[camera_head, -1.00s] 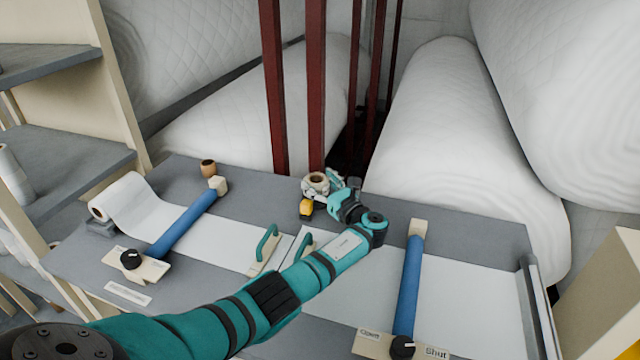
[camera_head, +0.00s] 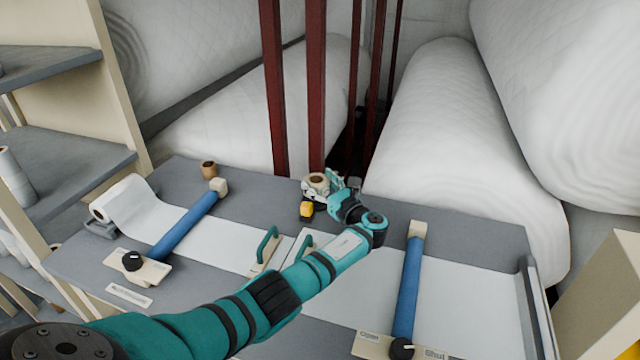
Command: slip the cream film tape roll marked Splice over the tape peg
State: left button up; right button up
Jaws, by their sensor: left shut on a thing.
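The cream tape roll (camera_head: 317,178) is at the back middle of the table, in the jaws of my left gripper (camera_head: 322,186). Its ring with a brown core faces up, and its marking is too small to read. My left arm reaches in from the lower left, and the gripper is shut on the roll. The tape peg is not clearly visible; the gripper and roll may hide it. My right gripper is not in view.
A yellow and black object (camera_head: 307,210) stands just in front of the gripper. A brown cup-like piece (camera_head: 208,169) is at the back left. Blue rollers (camera_head: 188,222) and (camera_head: 408,290) lie across white sheeting. Dark red posts (camera_head: 316,90) rise behind the table.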

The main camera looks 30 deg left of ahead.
pick_arm(q)
jog(key=shift+f+b, duration=0.7)
jog(key=shift+f, duration=0.1)
jog(key=shift+r, duration=0.15)
dwell(0.3)
jog(key=shift+r+p, duration=0.65)
jog(key=shift+p, duration=0.15)
dwell(0.4)
jog(key=shift+f+b, duration=0.6)
jog(key=shift+f, duration=0.2)
jog(key=o, duration=0.9)
